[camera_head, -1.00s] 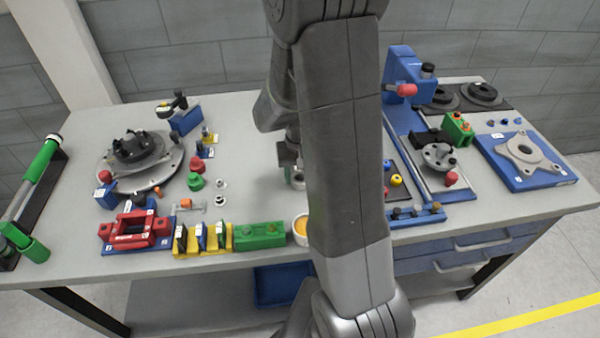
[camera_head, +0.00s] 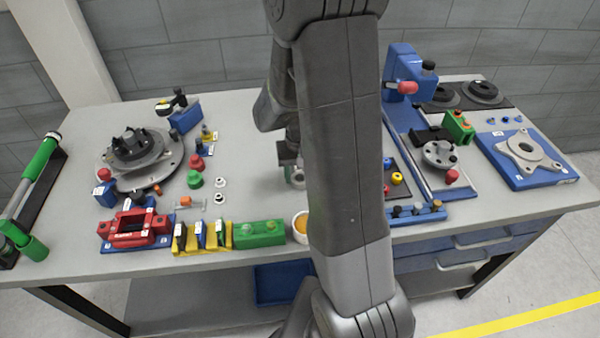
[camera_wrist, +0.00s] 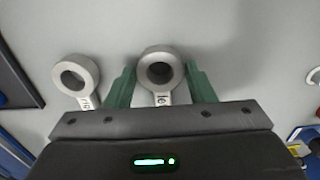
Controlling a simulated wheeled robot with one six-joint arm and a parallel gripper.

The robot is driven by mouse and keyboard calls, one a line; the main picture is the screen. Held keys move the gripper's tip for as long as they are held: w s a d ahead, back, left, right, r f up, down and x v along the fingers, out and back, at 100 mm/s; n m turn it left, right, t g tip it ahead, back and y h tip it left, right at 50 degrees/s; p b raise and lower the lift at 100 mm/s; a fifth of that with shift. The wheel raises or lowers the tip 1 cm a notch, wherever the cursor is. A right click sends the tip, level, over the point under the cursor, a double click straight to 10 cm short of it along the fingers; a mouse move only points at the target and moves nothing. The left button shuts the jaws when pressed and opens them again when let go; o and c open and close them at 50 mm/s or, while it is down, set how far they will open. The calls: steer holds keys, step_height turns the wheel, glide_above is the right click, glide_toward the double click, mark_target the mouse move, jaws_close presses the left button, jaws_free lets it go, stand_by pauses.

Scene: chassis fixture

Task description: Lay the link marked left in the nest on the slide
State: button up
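In the wrist view, a grey ring-ended link (camera_wrist: 160,68) with lettering starting "le" lies between the two green fingers of my gripper (camera_wrist: 160,88). The fingers are apart, one on each side of the link, with narrow gaps showing. A second ring-ended link (camera_wrist: 76,76), its lettering partly hidden and seeming to start "rig", lies to the left, outside the fingers. In the head view my gripper (camera_head: 288,160) is low over the table, largely hidden by my arm. A blue slide-like rail (camera_head: 420,165) is right of my arm; I cannot make out the nest.
A round turntable fixture (camera_head: 140,172), a red frame (camera_head: 135,230) and a green block (camera_head: 259,234) stand to the left. A white cup (camera_head: 300,226) is near the front edge, close to my arm. A blue plate with a grey flange (camera_head: 523,150) lies at the right.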

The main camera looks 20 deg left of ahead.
steer(key=shift+r+p, duration=0.9)
steer(key=shift+r, duration=0.55)
steer(key=o, duration=0.6)
steer(key=shift+c, duration=0.2)
steer(key=shift+r+p, duration=1.65)
steer(key=shift+r, duration=0.6)
